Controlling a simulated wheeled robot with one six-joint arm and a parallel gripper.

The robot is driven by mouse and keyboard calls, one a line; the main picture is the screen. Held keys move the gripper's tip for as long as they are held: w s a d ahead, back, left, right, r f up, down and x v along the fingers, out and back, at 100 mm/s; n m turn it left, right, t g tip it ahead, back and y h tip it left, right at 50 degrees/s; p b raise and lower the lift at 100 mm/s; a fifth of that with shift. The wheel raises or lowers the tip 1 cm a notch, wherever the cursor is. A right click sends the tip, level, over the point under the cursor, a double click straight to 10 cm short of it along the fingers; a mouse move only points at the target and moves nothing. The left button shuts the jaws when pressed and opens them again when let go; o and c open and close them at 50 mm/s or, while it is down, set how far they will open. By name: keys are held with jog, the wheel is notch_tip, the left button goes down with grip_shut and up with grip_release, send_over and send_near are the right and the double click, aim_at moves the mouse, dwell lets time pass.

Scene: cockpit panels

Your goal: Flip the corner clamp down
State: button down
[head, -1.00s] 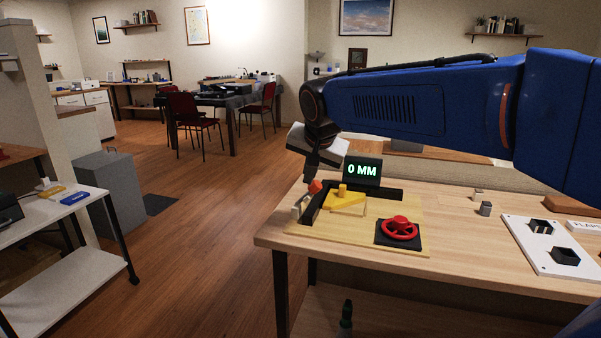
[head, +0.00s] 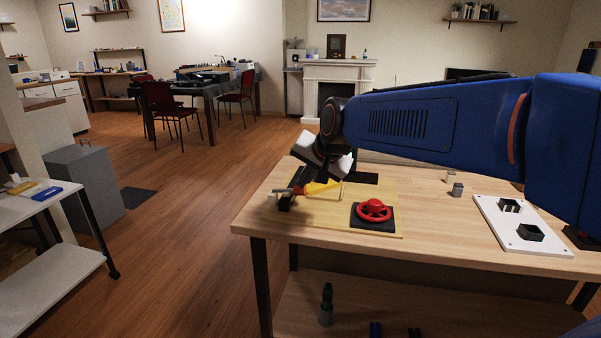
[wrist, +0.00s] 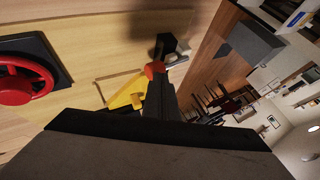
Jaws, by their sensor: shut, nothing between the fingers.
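The corner clamp (head: 285,201) sits at the left end of the yellow-tan board on the workbench, with a dark base and a light lever with a red-orange tip. The lever lies roughly level in the head view. In the wrist view the clamp's red tip (wrist: 153,70) is right at the end of my fingers, with the dark base (wrist: 165,44) beyond. My gripper (head: 304,182) is shut and empty, pointing down at the clamp; its dark fingers (wrist: 158,82) touch or nearly touch the red tip. I cannot tell which.
A yellow piece (head: 320,187) lies right beside the clamp. A red handwheel (head: 373,210) on a black plate is to the right. A white panel (head: 500,235) with black sockets and small grey blocks (head: 457,189) stand further right. The bench's front middle is clear.

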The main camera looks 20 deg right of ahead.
jog(key=shift+s+d+f, duration=0.2)
jog(key=shift+d+f, duration=0.05)
jog(key=shift+f, duration=0.4)
jog(key=shift+s+d+f, duration=0.15)
jog(key=shift+d+f, duration=0.1)
jog(key=shift+f, duration=0.4)
